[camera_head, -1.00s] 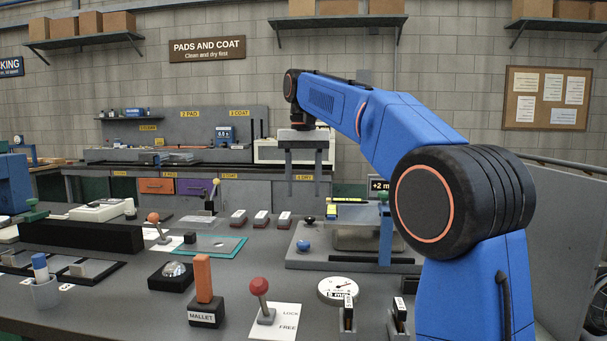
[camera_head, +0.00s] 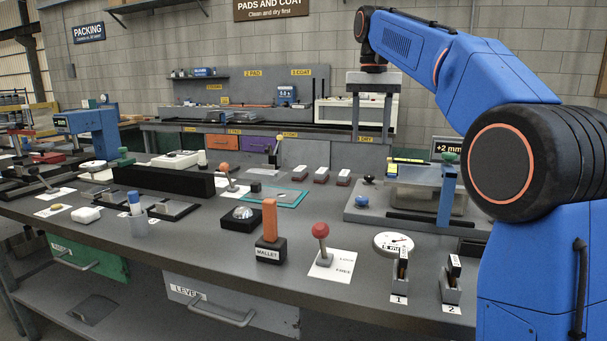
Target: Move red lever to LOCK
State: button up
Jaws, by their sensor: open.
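The red lever (camera_head: 321,232) has a round red knob on a short metal stem. It stands near the bench's front edge, on a white card (camera_head: 332,265) with LOCK printed at its far right and FREE at its nearer right. The stem leans slightly back to the left; I cannot tell which label it matches. My gripper (camera_head: 372,138) points down with its two fingers apart and empty. It hangs high over the back of the bench, well behind the lever and touching nothing.
The orange-handled mallet (camera_head: 269,222) stands just left of the lever. A round dial (camera_head: 393,243) and two numbered holders (camera_head: 400,278) are to its right. A lever with an orange knob (camera_head: 224,168) stands farther back. Bare bench top lies in front of the lever.

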aim_at(320, 230)
jog(key=k, duration=0.9)
